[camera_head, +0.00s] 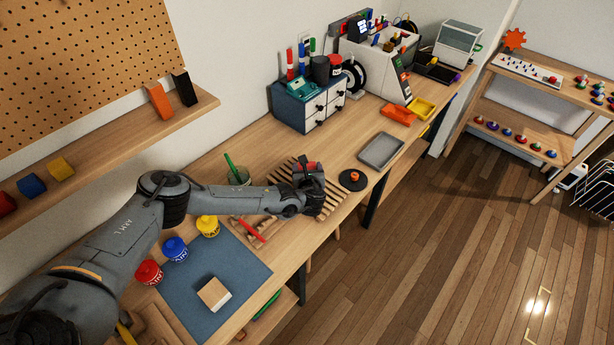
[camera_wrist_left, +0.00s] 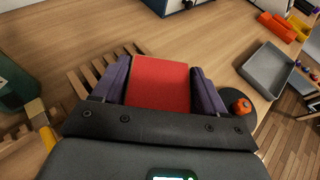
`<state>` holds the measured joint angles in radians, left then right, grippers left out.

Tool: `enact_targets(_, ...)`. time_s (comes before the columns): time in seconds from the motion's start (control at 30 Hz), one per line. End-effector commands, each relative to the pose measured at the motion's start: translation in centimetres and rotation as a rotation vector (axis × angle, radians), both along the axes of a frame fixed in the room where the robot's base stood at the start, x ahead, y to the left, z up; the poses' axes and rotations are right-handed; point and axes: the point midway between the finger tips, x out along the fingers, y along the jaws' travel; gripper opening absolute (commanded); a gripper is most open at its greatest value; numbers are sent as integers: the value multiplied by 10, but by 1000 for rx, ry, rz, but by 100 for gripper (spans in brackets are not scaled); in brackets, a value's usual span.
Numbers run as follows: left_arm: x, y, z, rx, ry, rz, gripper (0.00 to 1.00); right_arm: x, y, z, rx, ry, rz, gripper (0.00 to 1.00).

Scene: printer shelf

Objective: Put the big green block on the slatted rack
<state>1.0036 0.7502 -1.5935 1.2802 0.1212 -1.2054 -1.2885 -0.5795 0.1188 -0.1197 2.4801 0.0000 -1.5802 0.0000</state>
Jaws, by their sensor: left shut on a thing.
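My left gripper (camera_wrist_left: 160,88) is shut on a red block (camera_wrist_left: 160,82), which sits between its two purple fingers. In the head view the red block (camera_head: 306,167) shows partly behind the gripper (camera_head: 310,176). The slatted rack (camera_head: 332,198) is a set of pale wooden slats on the bench, partly covered by my left arm and gripper. Its slats (camera_wrist_left: 82,84) also show left of the gripper in the left wrist view. The gripper and block are over the rack; whether the block touches it is hidden. No big green block is discernible. My right gripper is not in view.
A black disc with an orange knob (camera_head: 353,177) and a grey tray (camera_head: 381,151) stand right of the rack. A cup (camera_head: 239,176) is behind my arm. A drawer cabinet (camera_head: 300,105) stands behind.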

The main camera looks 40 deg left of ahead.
Motion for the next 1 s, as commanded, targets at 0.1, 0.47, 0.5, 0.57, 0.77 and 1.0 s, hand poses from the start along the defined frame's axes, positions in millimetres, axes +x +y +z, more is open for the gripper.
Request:
enact_targets(0.1,0,1,-7,1,1,1,39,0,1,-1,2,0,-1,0)
enact_targets(0.47,0,1,-40,0,-1,1,39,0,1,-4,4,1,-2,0)
enact_targets(0.5,0,1,-41,0,-1,0,39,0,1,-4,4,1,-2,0)
enact_targets(0.57,0,1,-40,0,-1,0,39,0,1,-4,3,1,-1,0)
enact_targets(0.77,0,1,-42,0,-1,1,39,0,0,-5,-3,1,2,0)
enact_targets(1.0,0,1,-44,0,0,0,93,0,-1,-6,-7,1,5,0)
